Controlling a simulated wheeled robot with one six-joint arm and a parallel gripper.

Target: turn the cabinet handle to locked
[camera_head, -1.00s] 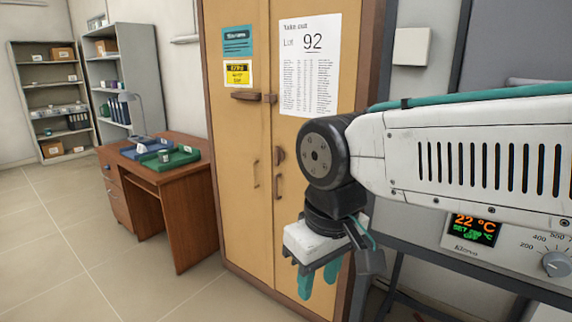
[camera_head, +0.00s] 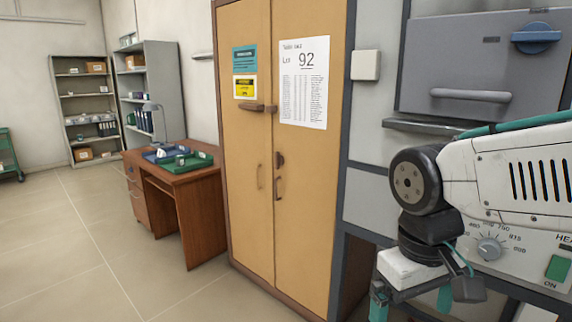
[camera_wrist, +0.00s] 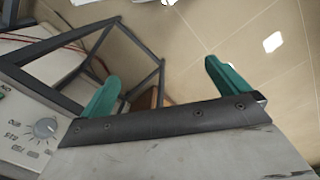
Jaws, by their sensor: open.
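The tall cabinet (camera_head: 240,210) has two closed tan doors in a brown frame and stands mid-picture in the head view. A brown horizontal bar handle (camera_head: 251,107) sits on the left door under the yellow label, its right end by a small brown catch (camera_head: 271,109) at the door seam. Lower down are two upright pulls, left (camera_head: 260,177) and right (camera_head: 278,188), with a dark lock piece (camera_head: 280,160) above the right one. My gripper (camera_head: 411,299) is open and empty, right of the cabinet and low, pointing down. Its teal fingers show apart in the wrist view (camera_wrist: 162,75).
A grey furnace (camera_head: 470,65) with a blue knob and a dial panel (camera_head: 490,248) stands right of the cabinet, behind my arm. A wooden desk (camera_head: 190,200) with trays stands left. The tiled floor (camera_head: 80,260) before the desk is clear.

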